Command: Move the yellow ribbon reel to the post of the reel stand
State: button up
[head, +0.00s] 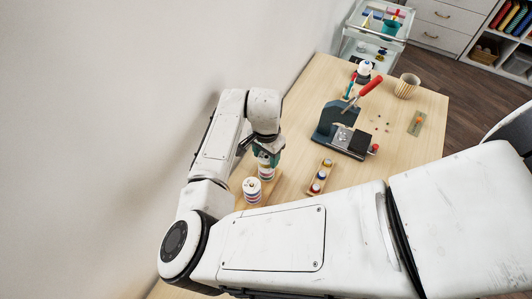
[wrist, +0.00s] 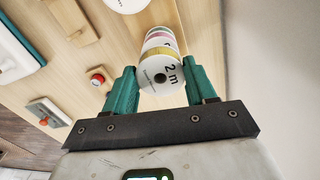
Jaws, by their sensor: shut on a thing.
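The yellow ribbon reel (wrist: 158,57) has white end discs and a gold-yellow band; its near disc is printed "2 m". My gripper (wrist: 165,85), with teal fingers, is shut on it, one finger on each side. In the head view my gripper (head: 267,154) points down over a stack of reels (head: 266,173). Pink and green bands (wrist: 160,35) lie just beyond the yellow reel, in line with it; I cannot tell whether it touches them. A second white reel stack (head: 252,190) stands beside it on a wooden base (head: 272,194). No bare post is visible.
A wooden strip with several coloured-capped pots (head: 320,176) lies right of the reels. Farther back are a dark press with a red handle (head: 345,130), a ribbed cup (head: 407,86) and a glue-like bottle (head: 364,70). A wall runs close on the left.

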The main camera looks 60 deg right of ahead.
jog(key=shift+f, duration=0.7)
jog(key=o, duration=1.1)
jog(key=shift+r, duration=0.1)
notch_tip(320, 180, up, 11)
jog(key=b, duration=0.1)
jog(key=shift+f, duration=0.2)
